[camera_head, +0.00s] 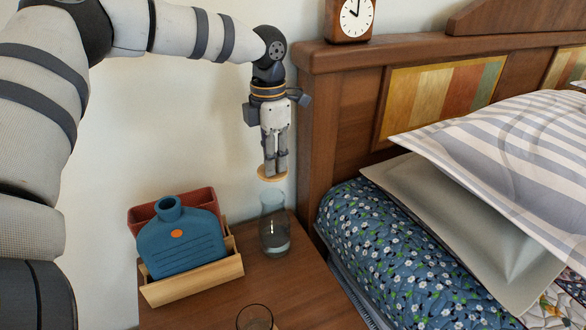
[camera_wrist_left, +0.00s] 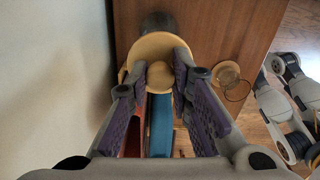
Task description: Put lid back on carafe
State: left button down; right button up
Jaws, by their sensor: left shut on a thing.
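My left gripper (camera_head: 274,163) points down and is shut on a round, pale wooden lid (camera_head: 272,175). In the left wrist view, the lid (camera_wrist_left: 152,45) sits between the two fingertips, its knob gripped. The clear glass carafe (camera_head: 274,225) stands upright on the wooden nightstand, with a little liquid at its bottom. The lid hangs just above the carafe's mouth, nearly in line with it; a small gap seems to separate them. In the left wrist view, the lid partly hides the dark round carafe (camera_wrist_left: 158,21). My right gripper is not in view.
The nightstand (camera_head: 190,310) also holds a wooden holder (camera_head: 200,283) with a blue bottle-shaped object (camera_head: 180,245) and a red one (camera_head: 190,200), left of the carafe. A drinking glass (camera_head: 256,318) stands at the front. The bed's headboard post (camera_head: 308,140) rises close on the right.

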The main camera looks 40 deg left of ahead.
pick_arm(q)
notch_tip(320, 180, down, 6)
jog(key=b, duration=0.1)
jog(key=shift+s+a+f+b, duration=0.15)
jog(key=shift+f+b, duration=0.05)
jog(key=shift+b, duration=0.15)
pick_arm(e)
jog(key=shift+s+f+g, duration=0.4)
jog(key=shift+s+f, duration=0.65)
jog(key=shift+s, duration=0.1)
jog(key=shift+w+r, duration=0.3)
pick_arm(q)
jog(key=shift+f+p, duration=0.15)
jog(key=shift+p, duration=0.15)
dwell(0.5)
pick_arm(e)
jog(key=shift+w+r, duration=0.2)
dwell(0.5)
pick_arm(q)
jog(key=c, duration=0.9)
grip_release()
